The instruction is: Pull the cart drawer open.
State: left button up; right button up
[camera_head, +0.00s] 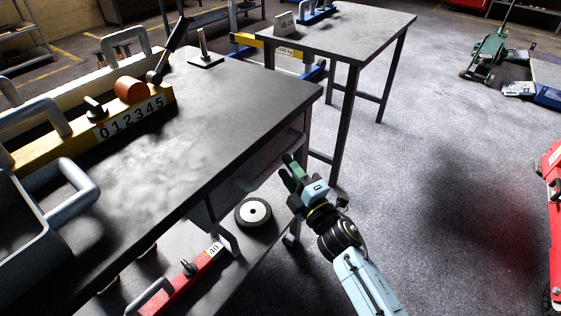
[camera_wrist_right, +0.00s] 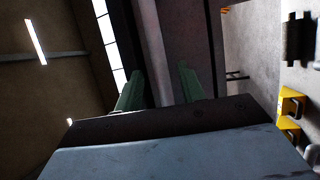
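The cart (camera_head: 235,110) has a dark grey top and fills the left half of the head view. Under its right end is the drawer (camera_head: 262,165), a grey front in shadow below the top; no gap around it can be made out. My right gripper (camera_head: 290,172), with green fingers, is beside the drawer front. In the right wrist view its two fingers (camera_wrist_right: 160,90) stand apart, with dark cart panels beyond and between them. Whether they touch a handle is hidden. My left gripper is not in view.
On the lower shelf lie a white and black disc (camera_head: 253,213) and a red bar marked 40 (camera_head: 190,275). A yellow numbered beam (camera_head: 135,115) lies on the cart top. A second table (camera_head: 345,32) stands behind. The floor right of my arm is clear up to a red object (camera_head: 552,225).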

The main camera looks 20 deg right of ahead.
aim_at(280, 160)
jog(key=shift+x, duration=1.9)
jog(key=shift+c, duration=0.4)
grip_shut()
